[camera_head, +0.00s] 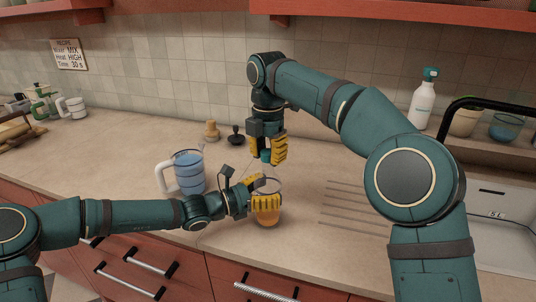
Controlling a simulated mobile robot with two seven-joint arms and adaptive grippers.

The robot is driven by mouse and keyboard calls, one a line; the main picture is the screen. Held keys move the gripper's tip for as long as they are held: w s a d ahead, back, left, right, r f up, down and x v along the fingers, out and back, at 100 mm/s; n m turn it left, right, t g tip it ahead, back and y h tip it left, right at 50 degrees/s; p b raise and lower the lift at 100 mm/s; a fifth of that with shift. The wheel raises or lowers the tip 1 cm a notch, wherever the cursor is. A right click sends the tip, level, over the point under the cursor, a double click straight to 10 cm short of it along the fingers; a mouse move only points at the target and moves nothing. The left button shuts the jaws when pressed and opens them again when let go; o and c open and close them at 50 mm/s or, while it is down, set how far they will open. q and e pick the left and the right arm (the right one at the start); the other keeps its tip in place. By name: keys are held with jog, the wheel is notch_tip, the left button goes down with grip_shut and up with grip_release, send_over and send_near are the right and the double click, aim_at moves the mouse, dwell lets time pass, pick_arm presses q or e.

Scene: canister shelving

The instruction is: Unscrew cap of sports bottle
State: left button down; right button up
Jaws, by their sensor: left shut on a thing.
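The sports bottle (267,218) is a clear cup-like body with orange liquid, upright on the counter. My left gripper (265,201) comes from the left and is shut around its side, its yellow fingers hiding part of the body. The bottle's top rim looks open. My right gripper (267,152) points down just above the bottle. A small teal piece, which looks like the cap (266,156), sits between its yellow fingers, clear of the rim. The fingers hide much of this piece.
A blue-filled blender jug (188,172) with a white handle stands left of the bottle. A wooden stopper (211,130) and a black one (236,136) are behind. A spray bottle (423,100) and sink (500,215) are at right. Counter grooves (355,205) lie clear beside the bottle.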

jog(key=shift+o, duration=0.8)
